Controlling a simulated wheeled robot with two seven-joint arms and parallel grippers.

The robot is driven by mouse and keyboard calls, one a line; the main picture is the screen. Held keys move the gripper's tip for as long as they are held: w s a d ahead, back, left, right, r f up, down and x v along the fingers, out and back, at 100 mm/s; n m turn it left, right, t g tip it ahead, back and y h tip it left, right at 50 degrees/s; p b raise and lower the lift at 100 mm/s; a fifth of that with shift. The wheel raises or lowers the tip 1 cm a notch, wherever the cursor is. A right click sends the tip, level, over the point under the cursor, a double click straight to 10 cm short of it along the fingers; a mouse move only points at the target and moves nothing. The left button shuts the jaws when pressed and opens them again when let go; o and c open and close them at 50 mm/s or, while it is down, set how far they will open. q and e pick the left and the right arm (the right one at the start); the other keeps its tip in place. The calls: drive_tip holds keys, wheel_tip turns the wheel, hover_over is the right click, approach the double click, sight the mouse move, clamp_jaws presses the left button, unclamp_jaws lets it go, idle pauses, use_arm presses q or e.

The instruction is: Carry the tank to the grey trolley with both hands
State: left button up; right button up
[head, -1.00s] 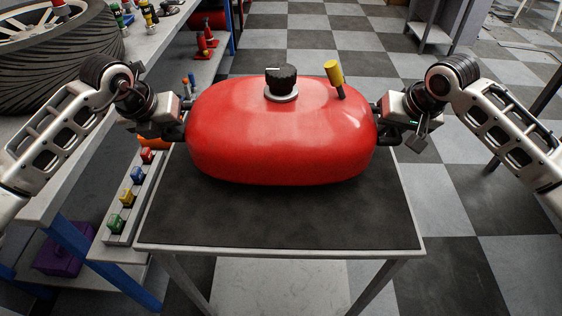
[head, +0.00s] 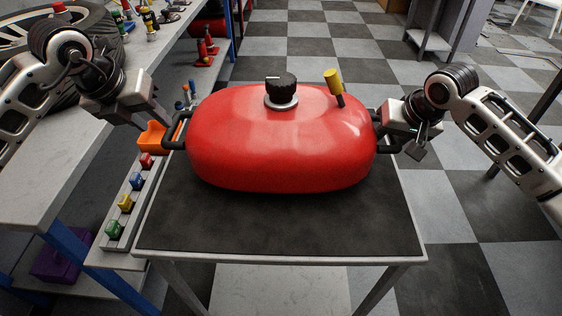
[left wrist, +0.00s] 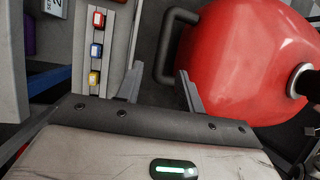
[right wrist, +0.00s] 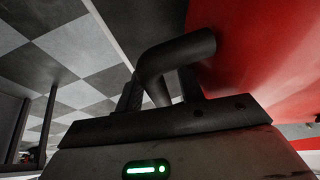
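The red tank (head: 275,145) has a black knob on top and a yellow-capped stub. It rests upright on the dark top of a grey-framed stand (head: 275,228); I cannot tell if this is the task's trolley. My left gripper (head: 152,118) is open and empty, up and left of the tank's left black handle (head: 173,128). In the left wrist view that handle (left wrist: 164,48) lies beyond the parted fingertips. My right gripper (head: 393,128) is at the right handle. In the right wrist view this handle (right wrist: 170,60) passes between its parted fingers (right wrist: 160,78).
A bench (head: 60,165) with a tyre stands at the left. A strip of coloured blocks (head: 125,202) and an orange bin (head: 151,136) lie close to the stand's left side. Checkered floor (head: 480,200) is open to the right.

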drive_tip(key=shift+r, duration=0.2)
use_arm(q)
drive_tip(key=v, duration=0.3)
drive_tip(key=shift+s+r, duration=0.1)
drive_tip(key=shift+r, duration=0.05)
use_arm(e)
drive_tip(key=v, duration=1.1)
drive_tip(key=shift+s+r, duration=0.15)
drive_tip(key=shift+r, duration=0.15)
drive_tip(key=shift+s+f, duration=0.1)
